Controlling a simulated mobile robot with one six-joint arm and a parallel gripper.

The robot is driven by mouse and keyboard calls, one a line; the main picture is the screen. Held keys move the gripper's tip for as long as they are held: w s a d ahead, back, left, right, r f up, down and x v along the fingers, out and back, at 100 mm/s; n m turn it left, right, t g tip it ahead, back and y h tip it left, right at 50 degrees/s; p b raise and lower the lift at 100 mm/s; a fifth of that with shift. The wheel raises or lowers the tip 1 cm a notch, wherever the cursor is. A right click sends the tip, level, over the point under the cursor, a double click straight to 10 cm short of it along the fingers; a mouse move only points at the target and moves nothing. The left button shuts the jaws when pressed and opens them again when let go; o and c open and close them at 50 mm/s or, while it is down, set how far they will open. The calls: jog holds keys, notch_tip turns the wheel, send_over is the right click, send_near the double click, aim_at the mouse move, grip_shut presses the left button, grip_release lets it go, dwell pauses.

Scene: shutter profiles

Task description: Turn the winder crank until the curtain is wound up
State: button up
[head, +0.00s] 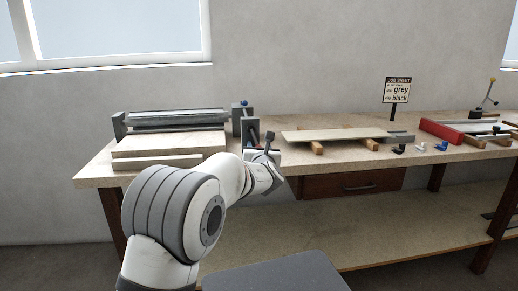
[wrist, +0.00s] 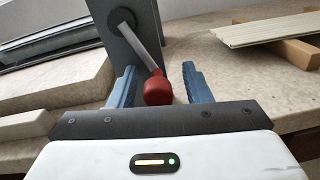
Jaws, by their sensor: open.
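The winder stands at the left of the bench, a long roller (head: 175,119) between grey end plates. Its right end plate (wrist: 127,45) shows in the wrist view, with a black hub and a silver crank arm (wrist: 148,48) slanting down to the right. The crank ends in a red knob (wrist: 157,91). My gripper (wrist: 160,80) is open, its two blue fingers on either side of the knob, with a gap visible at each side. In the head view my gripper (head: 262,148) is at the winder's right end, and the knob is hidden there. How much curtain is wound cannot be told.
Pale boards (head: 170,146) lie in front of the roller. To the right, a pale slat (head: 335,134) rests on wooden blocks. Small clips, a red-edged tray (head: 442,131) and a job sheet sign (head: 397,90) are further right. A drawer (head: 352,183) sits below the bench top.

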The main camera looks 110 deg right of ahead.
grip_shut()
dwell(0.3)
